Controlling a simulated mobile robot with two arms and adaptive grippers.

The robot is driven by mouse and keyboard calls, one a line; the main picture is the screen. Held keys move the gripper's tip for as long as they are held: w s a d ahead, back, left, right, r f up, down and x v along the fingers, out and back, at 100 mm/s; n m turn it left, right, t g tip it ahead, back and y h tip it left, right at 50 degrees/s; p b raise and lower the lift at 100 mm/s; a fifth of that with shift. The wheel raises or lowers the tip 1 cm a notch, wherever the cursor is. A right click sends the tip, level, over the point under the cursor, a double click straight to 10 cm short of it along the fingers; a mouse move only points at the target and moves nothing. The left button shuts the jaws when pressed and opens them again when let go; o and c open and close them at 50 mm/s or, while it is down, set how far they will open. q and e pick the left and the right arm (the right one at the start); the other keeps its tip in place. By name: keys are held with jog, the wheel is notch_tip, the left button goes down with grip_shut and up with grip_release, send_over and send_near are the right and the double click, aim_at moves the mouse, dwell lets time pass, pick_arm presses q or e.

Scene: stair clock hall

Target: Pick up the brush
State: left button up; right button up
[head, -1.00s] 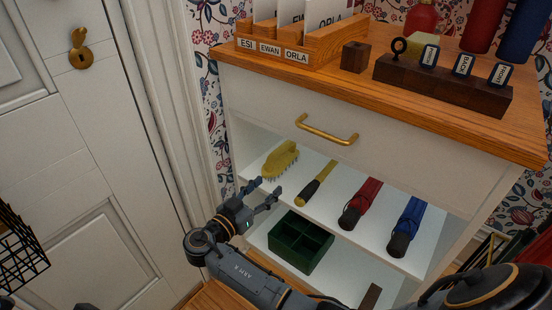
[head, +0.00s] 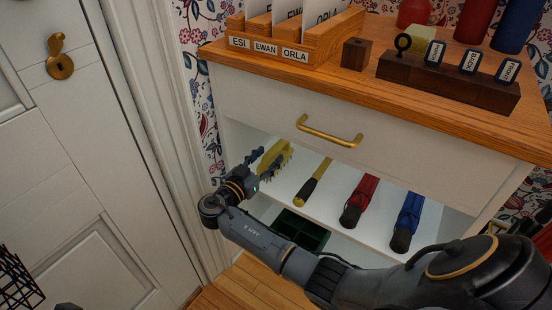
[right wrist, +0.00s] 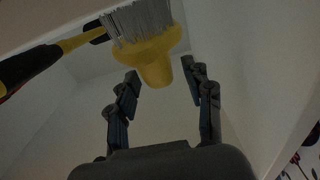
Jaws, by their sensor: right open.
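The brush (head: 278,155), yellow with pale bristles, lies on the upper open shelf of the cabinet, at its left end. In the right wrist view the brush (right wrist: 155,62) shows its yellow handle end toward me and its grey bristles beyond. My right gripper (head: 262,164) is at the front of that shelf, at the near end of the brush. Its fingers are open, and the handle end shows at the gap between the fingertips (right wrist: 161,72). I cannot tell whether they touch it. Part of the brush is hidden by the gripper in the head view. My left gripper is not in view.
Right of the brush lie a yellow-and-black handled tool (head: 313,182), a red umbrella (head: 360,200) and a blue umbrella (head: 408,222). The drawer (head: 330,125) above is shut. A green divided box (head: 300,230) sits on the lower shelf. A white door (head: 65,150) stands left.

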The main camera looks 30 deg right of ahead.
aim_at(275, 148)
jog(key=x, duration=0.4)
jog(key=shift+w+d, duration=0.15)
jog(key=shift+d, duration=0.05)
grip_shut()
